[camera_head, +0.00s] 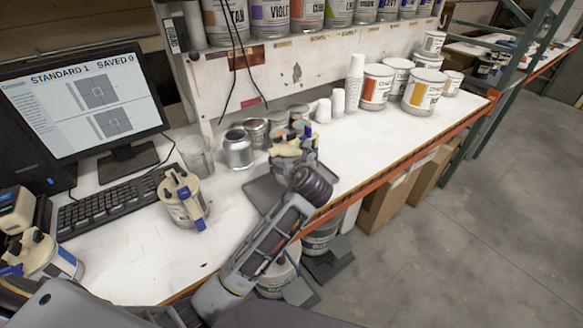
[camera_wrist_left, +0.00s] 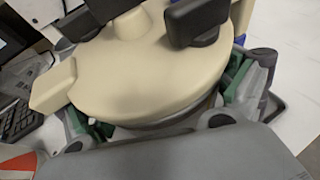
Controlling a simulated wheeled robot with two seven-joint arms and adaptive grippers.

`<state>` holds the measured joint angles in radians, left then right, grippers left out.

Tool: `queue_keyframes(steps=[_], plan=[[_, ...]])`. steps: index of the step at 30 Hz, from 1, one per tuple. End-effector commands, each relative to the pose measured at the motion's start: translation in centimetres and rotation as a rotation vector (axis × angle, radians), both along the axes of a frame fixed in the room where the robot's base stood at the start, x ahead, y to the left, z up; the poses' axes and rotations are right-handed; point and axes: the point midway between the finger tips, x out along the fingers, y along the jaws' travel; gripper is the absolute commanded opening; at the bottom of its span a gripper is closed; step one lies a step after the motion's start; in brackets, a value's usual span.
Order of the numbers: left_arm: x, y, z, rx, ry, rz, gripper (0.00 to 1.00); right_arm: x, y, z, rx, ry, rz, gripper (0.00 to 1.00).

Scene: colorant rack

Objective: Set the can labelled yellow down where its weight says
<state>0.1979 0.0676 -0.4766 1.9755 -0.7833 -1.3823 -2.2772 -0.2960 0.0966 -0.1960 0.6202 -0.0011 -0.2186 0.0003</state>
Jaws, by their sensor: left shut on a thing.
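My left gripper (camera_head: 294,165) is shut on a can with a cream lid (camera_head: 290,146), above or on a dark grey plate (camera_head: 260,194) on the bench. I cannot tell whether the can touches the plate. In the left wrist view the can's cream lid (camera_wrist_left: 145,75) with dark knobs fills the middle, between green finger pads. Its label is not readable. Another cream-lidded can (camera_head: 184,198) with a blue mark stands by the keyboard. A third cream-lidded can (camera_head: 45,256) is at the lower left. The monitor (camera_head: 85,100) reads "STANDARD 1 SAVED 0". My right gripper is not in view.
Metal tins (camera_head: 238,149) and a clear beaker (camera_head: 195,156) stand behind the plate. White cups (camera_head: 338,102) and large labelled paint cans (camera_head: 423,92) are at the back right. A keyboard (camera_head: 110,205) lies left. White bench is bare at front left and right of the plate.

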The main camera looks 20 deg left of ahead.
Motion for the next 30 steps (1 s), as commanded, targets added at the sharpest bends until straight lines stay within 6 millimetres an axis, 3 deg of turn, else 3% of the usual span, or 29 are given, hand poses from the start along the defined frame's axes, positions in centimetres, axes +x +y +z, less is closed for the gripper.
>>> queue_keyframes(steps=[11, 25, 26, 30], plan=[[0.0, 0.0, -3.3, 0.000, -0.001, 0.000, 0.49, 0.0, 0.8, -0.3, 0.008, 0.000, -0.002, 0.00], [0.0, 0.0, -3.6, 0.000, -0.001, 0.000, 0.49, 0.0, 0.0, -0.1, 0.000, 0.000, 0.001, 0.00], [0.0, 0.0, -3.7, 0.000, 0.001, 0.000, 0.96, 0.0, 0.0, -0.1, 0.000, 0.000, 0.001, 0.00], [0.0, 0.0, -3.7, 0.000, 0.001, 0.000, 1.00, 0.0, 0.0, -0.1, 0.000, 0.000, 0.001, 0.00]])
